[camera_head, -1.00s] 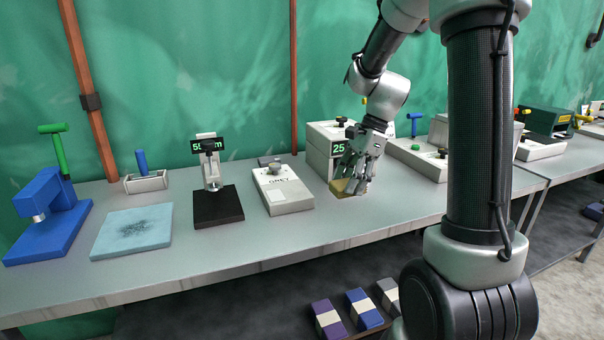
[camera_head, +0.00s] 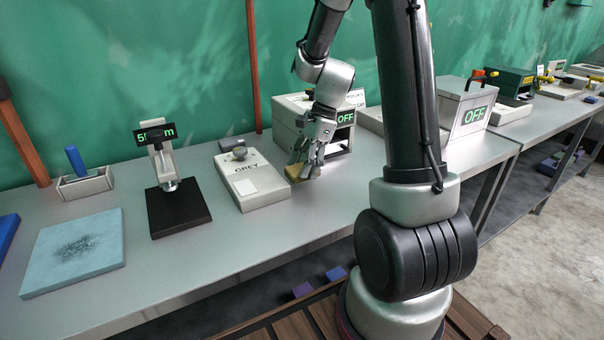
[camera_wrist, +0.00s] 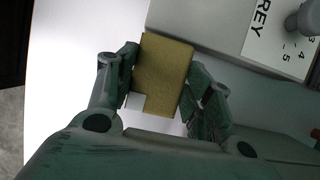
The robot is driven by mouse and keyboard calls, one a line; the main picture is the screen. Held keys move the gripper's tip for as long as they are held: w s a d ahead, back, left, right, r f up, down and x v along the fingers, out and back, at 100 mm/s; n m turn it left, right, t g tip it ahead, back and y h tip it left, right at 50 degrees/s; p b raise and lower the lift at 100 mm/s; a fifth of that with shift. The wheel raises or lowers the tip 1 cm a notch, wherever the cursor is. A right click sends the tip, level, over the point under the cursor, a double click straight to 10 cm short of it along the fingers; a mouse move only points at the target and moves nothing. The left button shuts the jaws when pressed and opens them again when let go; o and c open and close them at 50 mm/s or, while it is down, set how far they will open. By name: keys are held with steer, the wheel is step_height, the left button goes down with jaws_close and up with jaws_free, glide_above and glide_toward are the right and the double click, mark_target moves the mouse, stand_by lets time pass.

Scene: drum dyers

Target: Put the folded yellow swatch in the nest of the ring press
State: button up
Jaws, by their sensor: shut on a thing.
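The folded yellow swatch (camera_head: 293,172) is a small dull-yellow block with a pale patch at one corner. It also shows in the wrist view (camera_wrist: 165,68), between two fingers. My gripper (camera_head: 305,172) is shut on it, low over the grey bench beside the box marked GREY; I cannot tell whether the swatch touches the bench top. In the wrist view my gripper (camera_wrist: 162,78) has a finger on each side of the swatch. No ring press with its nest can be made out for certain; only a blue edge (camera_head: 8,231) shows at the far left.
The GREY box (camera_head: 262,198) stands just left of my gripper. A box with a display (camera_head: 290,118) is behind it. Further left are a black-based stand (camera_head: 180,212), a light-blue pad (camera_head: 75,250) and a holder (camera_head: 85,185). The bench front (camera_head: 225,250) is clear.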

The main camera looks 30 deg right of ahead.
steer(key=shift+f, duration=1.6)
steer(key=o, duration=1)
steer(key=shift+f, duration=0.15)
